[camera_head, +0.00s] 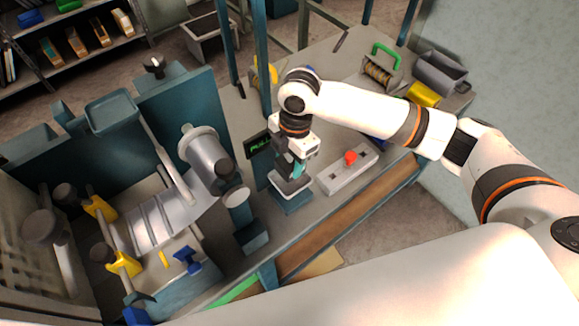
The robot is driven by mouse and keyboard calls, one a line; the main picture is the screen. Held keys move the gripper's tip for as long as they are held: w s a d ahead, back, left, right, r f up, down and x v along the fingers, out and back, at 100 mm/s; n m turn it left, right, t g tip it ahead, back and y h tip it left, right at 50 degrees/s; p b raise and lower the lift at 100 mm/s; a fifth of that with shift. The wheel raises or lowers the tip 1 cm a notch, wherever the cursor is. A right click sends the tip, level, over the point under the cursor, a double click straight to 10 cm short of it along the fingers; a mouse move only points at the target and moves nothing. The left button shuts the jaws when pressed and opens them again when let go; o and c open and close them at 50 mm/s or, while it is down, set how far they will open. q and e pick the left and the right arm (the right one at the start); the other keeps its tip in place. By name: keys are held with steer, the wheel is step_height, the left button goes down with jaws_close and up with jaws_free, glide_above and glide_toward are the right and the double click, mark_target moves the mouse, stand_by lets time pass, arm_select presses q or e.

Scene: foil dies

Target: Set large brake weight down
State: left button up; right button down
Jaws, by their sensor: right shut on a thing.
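My right gripper (293,168) points down over the workbench, in the middle of the view. It is shut on what appears to be the large brake weight (291,187), a grey block mostly covered by the gripper from above. A teal block or base (293,205) shows directly under it at the bench's front edge. I cannot tell whether the weight touches that base or hangs just above it. My left gripper is not in view.
A grey control box (345,170) with a red button stands close to the right of the gripper. A dark display (258,145) with green text is just left. The foil machine (165,215) fills the left. A green-handled spool holder (380,70) and grey bin (440,72) stand back right.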

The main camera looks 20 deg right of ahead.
mark_target(290, 169)
steer(key=shift+f, duration=1.8)
steer(key=shift+f, duration=0.1)
steer(key=c, duration=0.6)
jaws_free()
steer(key=shift+f, duration=0.1)
steer(key=shift+c, duration=0.2)
steer(key=r, duration=0.4)
steer(key=d+r, duration=0.1)
steer(key=r, duration=0.7)
steer(key=shift+w+d+r+b, duration=0.1)
steer(key=shift+w+d+b, duration=0.05)
steer(key=shift+w+b, duration=0.15)
steer(key=shift+s, duration=0.1)
